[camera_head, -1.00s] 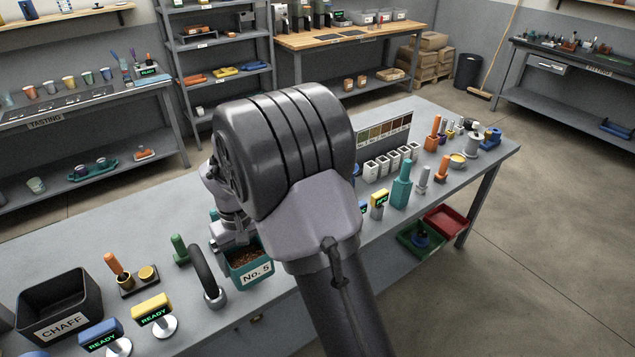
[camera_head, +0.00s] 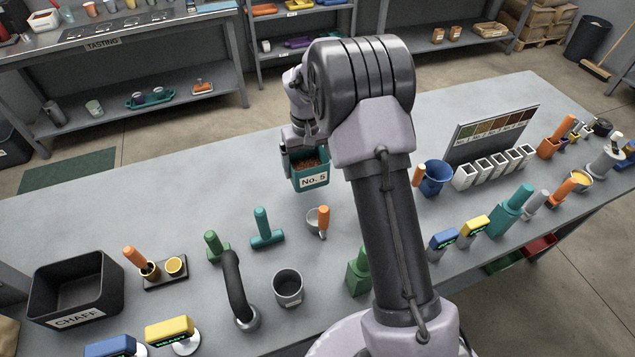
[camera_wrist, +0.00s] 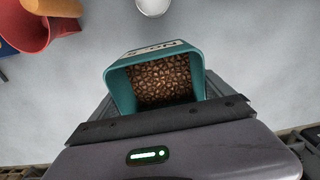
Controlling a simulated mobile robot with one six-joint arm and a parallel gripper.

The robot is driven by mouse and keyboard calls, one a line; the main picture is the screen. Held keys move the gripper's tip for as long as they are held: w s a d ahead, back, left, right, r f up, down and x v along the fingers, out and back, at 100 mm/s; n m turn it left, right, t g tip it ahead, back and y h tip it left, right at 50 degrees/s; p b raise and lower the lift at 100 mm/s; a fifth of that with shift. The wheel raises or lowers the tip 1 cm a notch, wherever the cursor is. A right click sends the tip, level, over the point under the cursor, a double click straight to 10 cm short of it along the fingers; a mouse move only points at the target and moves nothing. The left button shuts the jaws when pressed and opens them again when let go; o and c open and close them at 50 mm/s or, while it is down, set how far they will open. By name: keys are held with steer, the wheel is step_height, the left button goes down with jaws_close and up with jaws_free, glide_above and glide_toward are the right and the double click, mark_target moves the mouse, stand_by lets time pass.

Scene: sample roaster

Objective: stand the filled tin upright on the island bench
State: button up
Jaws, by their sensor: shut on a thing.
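The filled tin (camera_head: 313,181) is teal with a white "No. 5" label and holds brown beans. In the wrist view the tin (camera_wrist: 118,92) shows its open mouth and the beans inside. My gripper (camera_head: 290,160) is shut on the tin from its far left side, and my arm hides part of the hold. The tin looks upright, over the back middle of the grey island bench (camera_head: 190,215). I cannot tell whether its base touches the bench top.
In front of the tin are a small cup with an orange handle (camera_head: 322,218), a teal-handled tool (camera_head: 265,232) and a grey cup (camera_head: 288,286). A blue jug (camera_head: 435,178) and white cups (camera_head: 495,168) stand right. A black chaff bin (camera_head: 76,288) stands left. Bench left of the tin is clear.

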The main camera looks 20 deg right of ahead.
step_height(320, 180, down, 7)
steer(key=shift+r+b, duration=0.15)
steer(key=shift+b, duration=0.9)
steer(key=shift+r, duration=0.15)
steer(key=o, duration=1.2)
steer(key=s+a+r+m+t+p, duration=0.15)
steer(key=s+r, duration=0.25)
steer(key=r, duration=0.8)
steer(key=s+a+r+t+p, duration=0.1)
steer(key=s+a+r+p, duration=0.15)
steer(key=r, duration=1.05)
steer(key=s+a+r+m+t+y, duration=0.1)
steer(key=s+r, duration=0.2)
steer(key=s, duration=0.3)
steer(key=s+a+r, duration=0.2)
steer(key=s+r, duration=0.2)
steer(key=s, duration=0.2)
steer(key=s+a+f+m+t+y+b, duration=0.1)
steer(key=s+a+f+m+t, duration=0.1)
steer(key=s, duration=1)
steer(key=shift+s+a+f, duration=0.2)
steer(key=shift+s+f, duration=0.15)
steer(key=shift+f, duration=0.1)
